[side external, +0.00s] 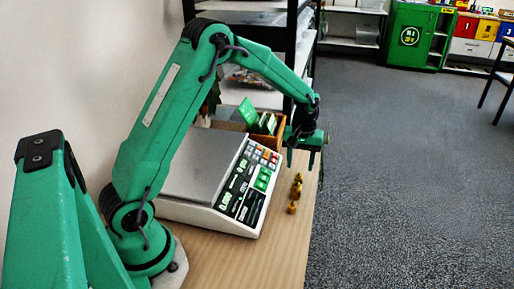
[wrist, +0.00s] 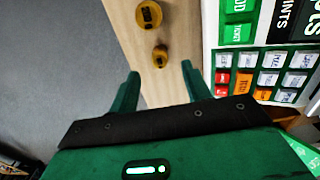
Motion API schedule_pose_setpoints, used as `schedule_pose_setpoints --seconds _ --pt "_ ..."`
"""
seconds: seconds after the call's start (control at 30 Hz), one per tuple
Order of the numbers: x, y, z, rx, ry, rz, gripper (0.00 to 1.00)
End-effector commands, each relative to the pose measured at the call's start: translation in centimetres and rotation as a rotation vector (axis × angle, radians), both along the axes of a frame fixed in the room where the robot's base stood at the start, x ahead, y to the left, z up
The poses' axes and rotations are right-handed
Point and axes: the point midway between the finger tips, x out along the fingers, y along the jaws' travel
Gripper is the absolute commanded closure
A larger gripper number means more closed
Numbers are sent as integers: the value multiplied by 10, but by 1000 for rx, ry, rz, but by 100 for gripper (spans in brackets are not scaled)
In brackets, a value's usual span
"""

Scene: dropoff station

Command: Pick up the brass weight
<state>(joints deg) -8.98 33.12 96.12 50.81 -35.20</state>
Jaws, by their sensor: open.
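Brass weights stand in a short row on the wooden table, right of the scale: a near one (side external: 292,208), a middle one (side external: 297,190) and a far one (side external: 298,177). In the wrist view, a larger weight (wrist: 149,14) with a dark marking shows at the top edge, and a smaller one (wrist: 160,56) lies just ahead of the gap between my fingers. My gripper (side external: 301,162) is above the far end of the row, pointing down. In the wrist view its green fingers (wrist: 160,82) are spread apart with nothing between them.
A white scale (side external: 199,166) with a keypad stands close left of the weights; its keys (wrist: 285,70) fill the wrist view's right side. A box of green cards (side external: 266,137) stands behind it. The table's edge (side external: 308,222) is close on the right, with grey carpet beyond.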

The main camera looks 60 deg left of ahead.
Motion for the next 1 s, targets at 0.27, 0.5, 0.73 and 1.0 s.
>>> schedule_pose_setpoints --seconds 0.27,0.5,0.73,1.0 --pt "0 0 -6 1 -1 -1 52" --pt "0 0 -23 0 1 -1 52" --pt "1 0 -49 0 1 -1 52" --pt "1 0 -58 0 -1 -1 52"
